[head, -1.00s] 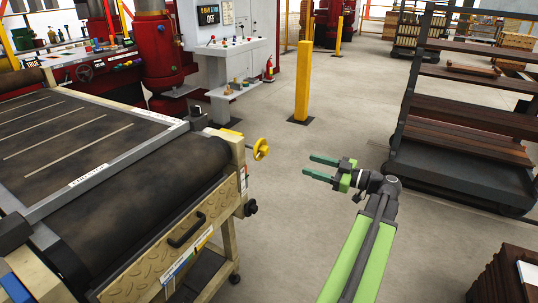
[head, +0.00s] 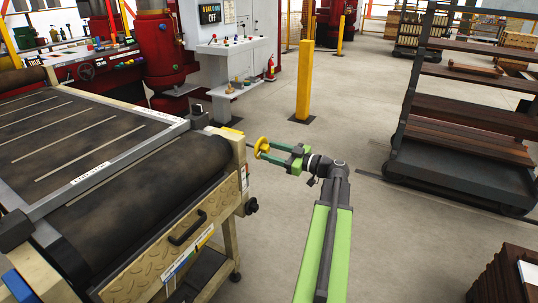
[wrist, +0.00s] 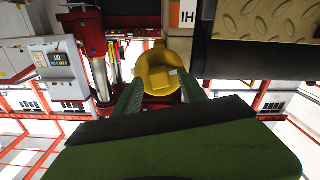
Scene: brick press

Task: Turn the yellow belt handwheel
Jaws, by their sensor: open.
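The yellow belt handwheel (head: 261,148) sticks out from the near right corner of the belt conveyor (head: 150,205). My gripper (head: 272,152) is open, with its green fingers pointing left at the handwheel. The fingertips are at the wheel in the head view; I cannot tell whether they touch it. In the wrist view the handwheel (wrist: 157,73) lies ahead between the two open fingers (wrist: 160,95). The dark and green gripper body fills the lower part of that view.
A yellow post (head: 304,85) stands on the floor behind my gripper. A dark rack with brown boards (head: 470,120) stands to the right. A black handle (head: 187,228) and a black knob (head: 251,206) stick out from the conveyor.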

